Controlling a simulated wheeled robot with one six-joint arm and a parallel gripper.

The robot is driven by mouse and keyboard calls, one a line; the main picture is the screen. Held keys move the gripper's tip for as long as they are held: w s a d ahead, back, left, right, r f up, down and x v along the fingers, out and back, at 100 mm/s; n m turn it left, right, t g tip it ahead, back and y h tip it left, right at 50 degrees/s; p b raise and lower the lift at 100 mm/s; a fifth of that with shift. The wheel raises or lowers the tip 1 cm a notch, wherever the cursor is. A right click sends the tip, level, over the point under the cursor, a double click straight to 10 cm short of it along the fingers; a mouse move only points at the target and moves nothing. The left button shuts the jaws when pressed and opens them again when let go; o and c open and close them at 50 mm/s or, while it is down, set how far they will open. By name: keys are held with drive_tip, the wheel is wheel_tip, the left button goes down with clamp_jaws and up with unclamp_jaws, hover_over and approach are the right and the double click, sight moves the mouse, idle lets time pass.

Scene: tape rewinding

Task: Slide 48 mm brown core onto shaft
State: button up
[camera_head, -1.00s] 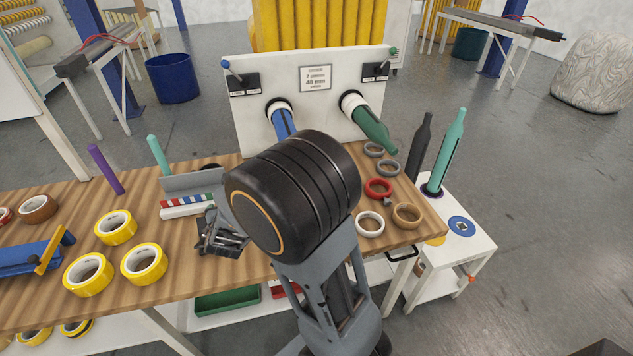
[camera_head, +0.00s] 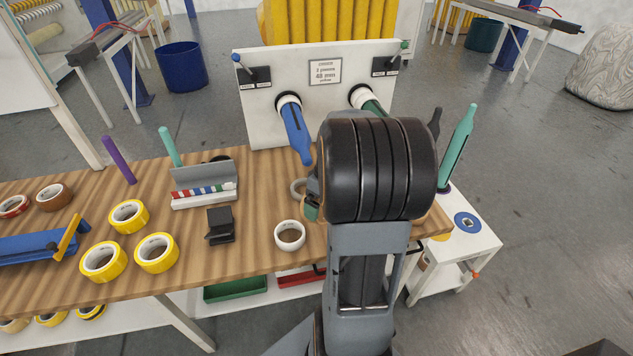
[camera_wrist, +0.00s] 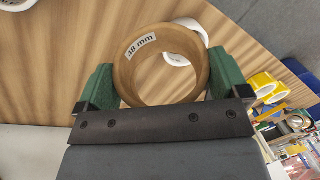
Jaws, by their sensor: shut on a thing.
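The brown core (camera_wrist: 124,80), labelled 48 mm, sits between the green finger pads of my gripper (camera_wrist: 160,84) in the wrist view, which is shut on it. A white ring shows through and behind its hole, over the wood table top. In the head view my black wrist hides most of the gripper; a green pad (camera_head: 310,208) peeks out at its left, over the table. A blue shaft (camera_head: 295,128) and a green shaft (camera_head: 373,106) stick out of the white panel (camera_head: 325,105). My arm covers the green shaft's lower end.
A white ring (camera_head: 290,235), black stand (camera_head: 220,227), marker tray (camera_head: 203,187) and yellow tapes (camera_head: 157,252) are on the table (camera_head: 185,270). A teal post (camera_head: 460,148) stands on the white side stand (camera_head: 485,238). My arm hides the table's right part.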

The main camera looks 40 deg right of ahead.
sight(295, 110)
drive_tip(key=r+m+t, duration=0.1)
drive_tip(key=m, duration=0.1)
drive_tip(key=w+r+m+t+h, duration=0.1)
drive_tip(key=r+m+t, duration=0.1)
drive_tip(key=m, duration=0.1)
drive_tip(key=r+m+t, duration=0.1)
drive_tip(key=m+t, duration=0.1)
drive_tip(key=shift+w+a+r+m+h, duration=0.25)
drive_tip(key=shift+w+r+m+h, duration=0.05)
drive_tip(key=shift+w+r+h, duration=0.1)
drive_tip(key=shift+w+d+r+m+p, duration=0.25)
drive_tip(key=shift+w+r+m+p, duration=0.15)
drive_tip(key=w+d+p, duration=0.3)
drive_tip(key=w+d, duration=0.1)
drive_tip(key=w, duration=0.5)
drive_tip(key=w+d+p, duration=0.4)
drive_tip(key=w, duration=0.5)
drive_tip(key=w+d+p, duration=0.3)
drive_tip(key=w+d, duration=0.2)
drive_tip(key=w, duration=0.4)
drive_tip(key=shift+w+p, duration=0.2)
drive_tip(key=shift+p, duration=0.2)
drive_tip(key=shift+w+d+p, duration=0.4)
drive_tip(key=shift+w+p, duration=0.2)
drive_tip(key=shift+w, duration=0.15)
drive_tip(key=shift+w+d+p, duration=0.4)
drive_tip(key=shift+w+p, duration=0.15)
drive_tip(key=shift+w, duration=0.2)
